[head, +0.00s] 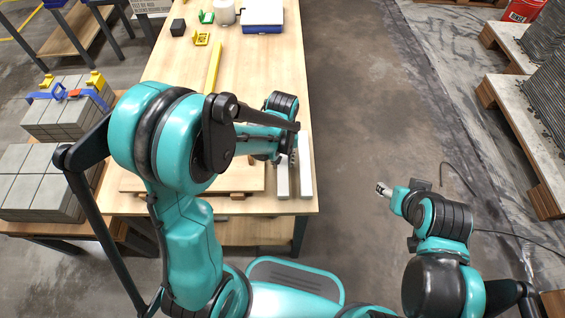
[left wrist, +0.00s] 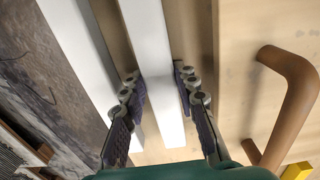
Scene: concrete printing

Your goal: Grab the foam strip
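Two long white foam strips lie side by side near the table's right edge, the left one (head: 282,182) and the right one (head: 305,165). My left gripper (head: 288,158) is low over them. In the left wrist view, its fingers (left wrist: 158,88) are open on either side of one white strip (left wrist: 152,60), with narrow gaps seen. The second strip (left wrist: 85,55) lies outside the fingers, to the left. Whether the fingers touch the strip is hard to tell. My right gripper (head: 384,190) is over the floor, away from the table; its fingers are too small to read.
A wooden board with a brown handle (left wrist: 298,85) lies close right of the fingers in the left wrist view. Grey blocks (head: 65,108) stand left.

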